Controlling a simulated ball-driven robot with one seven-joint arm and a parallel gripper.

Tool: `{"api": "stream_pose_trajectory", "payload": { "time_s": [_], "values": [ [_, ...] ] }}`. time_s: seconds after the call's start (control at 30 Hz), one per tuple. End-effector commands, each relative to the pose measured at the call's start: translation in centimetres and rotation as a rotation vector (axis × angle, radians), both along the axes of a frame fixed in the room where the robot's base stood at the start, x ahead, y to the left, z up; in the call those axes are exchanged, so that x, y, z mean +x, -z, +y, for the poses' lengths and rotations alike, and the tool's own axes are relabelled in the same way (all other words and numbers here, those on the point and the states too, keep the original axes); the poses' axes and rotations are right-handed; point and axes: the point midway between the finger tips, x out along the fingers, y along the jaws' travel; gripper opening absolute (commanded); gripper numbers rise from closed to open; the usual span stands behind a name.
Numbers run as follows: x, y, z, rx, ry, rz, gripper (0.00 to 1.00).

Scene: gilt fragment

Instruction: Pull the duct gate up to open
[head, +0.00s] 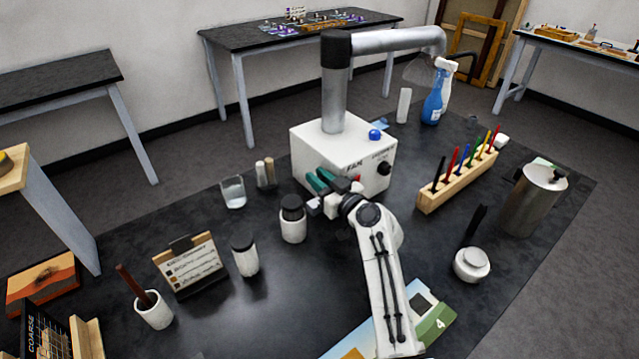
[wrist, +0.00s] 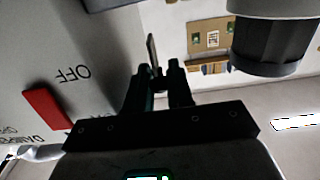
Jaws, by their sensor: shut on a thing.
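The white fan box (head: 338,158) stands on the dark bench with a grey duct (head: 335,105) rising from its top. I cannot make out for certain which part is the duct gate. A blue knob (head: 376,134) sits on the box top. My gripper (head: 318,181) is in front of the box's lower left part, its green fingers pointing left. In the wrist view the fingers (wrist: 158,80) are close together on a thin grey strip (wrist: 152,48); whether it belongs to the gate is unclear. A red switch (wrist: 47,108) marked OFF shows upside down beside them.
A dark-lidded white jar (head: 292,222) stands just below-left of my gripper; its dark lid (wrist: 272,45) seems close in the wrist view. A glass beaker (head: 233,192) is left, and a wooden rack (head: 457,183) of coloured tools is right.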

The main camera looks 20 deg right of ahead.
Motion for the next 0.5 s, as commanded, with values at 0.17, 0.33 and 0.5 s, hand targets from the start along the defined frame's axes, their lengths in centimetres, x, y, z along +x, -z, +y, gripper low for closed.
{"api": "stream_pose_trajectory", "payload": {
  "time_s": [0.17,0.33,0.5],
  "values": [
    [-0.01,0.03,0.01,0.001,0.0,0.0,0.0],
    [0.0,0.03,0.01,0.001,0.0,0.0,0.3],
    [-0.06,0.06,-0.02,0.001,0.0,0.0,0.3]
  ]
}}
